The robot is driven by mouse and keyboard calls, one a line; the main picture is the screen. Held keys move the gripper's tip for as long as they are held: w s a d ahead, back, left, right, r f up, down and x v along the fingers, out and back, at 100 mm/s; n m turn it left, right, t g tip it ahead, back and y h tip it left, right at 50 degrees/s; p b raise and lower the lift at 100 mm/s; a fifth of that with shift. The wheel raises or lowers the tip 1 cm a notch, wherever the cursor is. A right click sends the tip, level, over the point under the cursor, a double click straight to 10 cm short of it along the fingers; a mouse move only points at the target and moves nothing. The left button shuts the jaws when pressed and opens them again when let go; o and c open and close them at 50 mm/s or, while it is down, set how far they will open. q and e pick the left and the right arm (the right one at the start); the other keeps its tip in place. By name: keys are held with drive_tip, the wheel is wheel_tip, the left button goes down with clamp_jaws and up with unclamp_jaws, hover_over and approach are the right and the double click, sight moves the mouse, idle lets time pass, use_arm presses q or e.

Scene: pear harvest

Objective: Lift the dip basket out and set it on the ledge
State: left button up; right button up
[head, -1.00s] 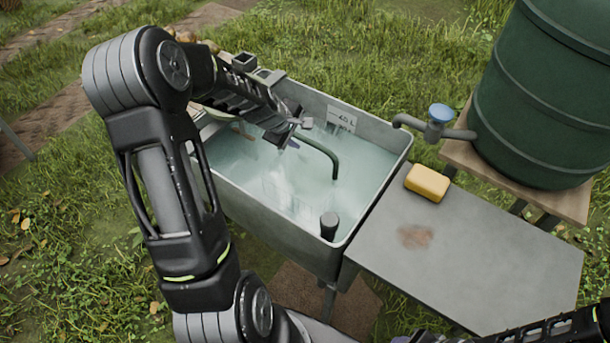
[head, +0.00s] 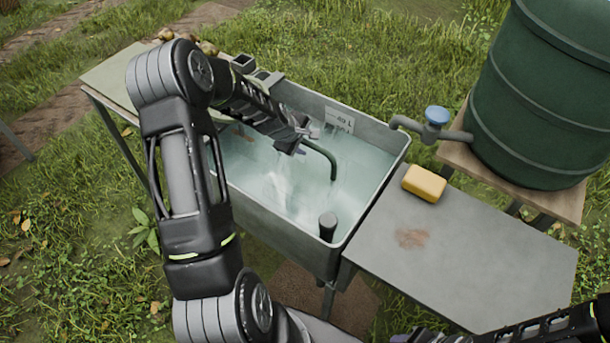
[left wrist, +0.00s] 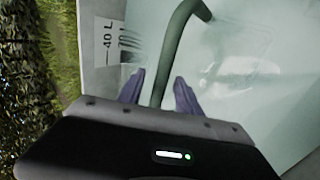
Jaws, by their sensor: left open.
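A dark green curved handle (head: 324,156) rises out of the cloudy water in the grey metal basin (head: 290,228); it looks like the dip basket's handle. The basket body is under water and only vaguely visible. My left gripper (head: 306,137) is at the handle's upper end in the head view. In the left wrist view its two purple fingers (left wrist: 159,78) are open, with the handle (left wrist: 170,55) running between them. I cannot tell whether they touch it. The grey flat ledge (head: 480,245) adjoins the basin on the right. My right gripper is at the bottom edge, mostly cut off.
A yellow sponge (head: 424,184) and a brown stain (head: 411,238) are on the ledge; its rest is clear. A tap with a blue knob (head: 437,115) juts from the green barrel (head: 540,95). A dark upright cylinder (head: 327,226) stands at the basin's near corner.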

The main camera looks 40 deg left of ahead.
use_arm(q)
drive_tip(key=shift+c, duration=0.2)
idle(0.4)
clamp_jaws()
drive_tip(key=shift+r, duration=0.1)
idle(1.1)
